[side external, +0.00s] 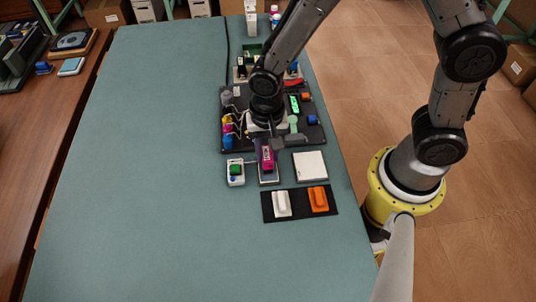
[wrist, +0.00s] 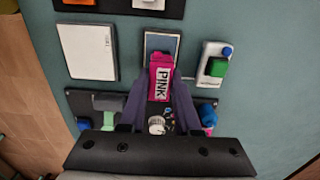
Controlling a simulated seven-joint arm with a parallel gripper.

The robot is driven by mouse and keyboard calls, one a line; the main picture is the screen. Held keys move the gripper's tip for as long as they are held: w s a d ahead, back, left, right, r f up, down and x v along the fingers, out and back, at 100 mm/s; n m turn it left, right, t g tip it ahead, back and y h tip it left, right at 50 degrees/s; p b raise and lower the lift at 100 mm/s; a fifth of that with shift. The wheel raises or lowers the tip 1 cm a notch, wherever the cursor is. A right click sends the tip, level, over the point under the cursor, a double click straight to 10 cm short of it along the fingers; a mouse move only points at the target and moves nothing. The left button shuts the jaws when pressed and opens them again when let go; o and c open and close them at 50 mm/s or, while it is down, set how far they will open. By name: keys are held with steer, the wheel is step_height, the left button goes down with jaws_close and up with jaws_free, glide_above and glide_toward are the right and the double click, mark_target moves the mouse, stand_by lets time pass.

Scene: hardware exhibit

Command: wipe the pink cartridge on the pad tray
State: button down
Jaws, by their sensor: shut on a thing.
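The pink cartridge (side external: 267,159), labelled PINK, is between the two fingers of my gripper (wrist: 162,78). In the wrist view the cartridge (wrist: 161,60) points its free end over the pad tray (wrist: 150,38). My gripper is shut on the cartridge's sides. In the side view the pad tray (side external: 269,181) is a small framed rectangle just below the cartridge. I cannot tell whether the cartridge touches the pad. Part of the tray is hidden under the cartridge.
A white square plate (side external: 309,166) lies right of the tray. A white box with green and blue buttons (side external: 235,172) stands left. A black mat (side external: 299,207) holds white and orange blocks in front. A crowded black board (side external: 232,105) lies behind. The table's left side is clear.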

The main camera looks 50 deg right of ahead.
steer(key=shift+d+f, duration=0.1)
stand_by(0.3)
steer(key=shift+s+a, duration=0.7)
steer(key=shift+s, duration=0.1)
steer(key=shift+w+r, duration=0.15)
steer(key=shift+r, duration=3.5)
